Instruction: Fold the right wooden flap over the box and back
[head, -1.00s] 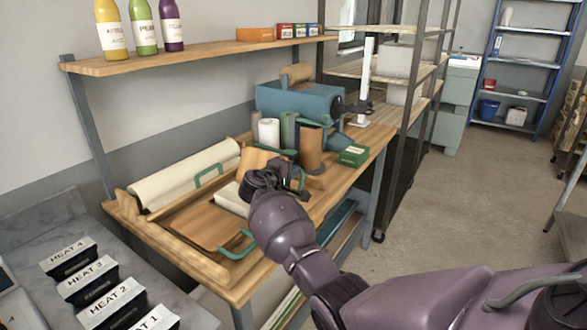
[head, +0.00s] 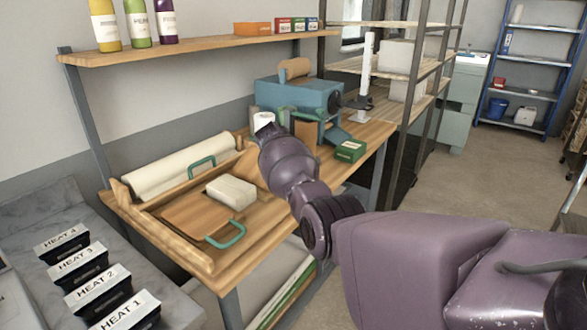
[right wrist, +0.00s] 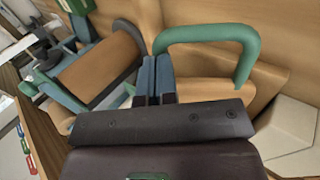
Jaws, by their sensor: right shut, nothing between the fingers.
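The pale box (head: 231,192) lies on a wooden board (head: 185,215) on the bench. The right wooden flap (head: 250,168) stands beside the box's right end, partly hidden by my right arm. In the right wrist view, a green handle (right wrist: 248,50) is fixed to a wooden panel (right wrist: 285,45) that looks like this flap. My right gripper (right wrist: 155,75) is shut and empty, its fingertips close beside the handle's left end; I cannot tell whether they touch. In the head view the arm hides its fingers. My left gripper is not in view.
A front green handle (head: 227,237) and a rear green handle (head: 202,166) sit around the box. A long cream roll (head: 170,165) lies behind. A blue machine (head: 300,95), a white roll (head: 264,121) and a green carton (head: 350,151) stand to the right. Heat-labelled blocks (head: 98,290) stand at front left.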

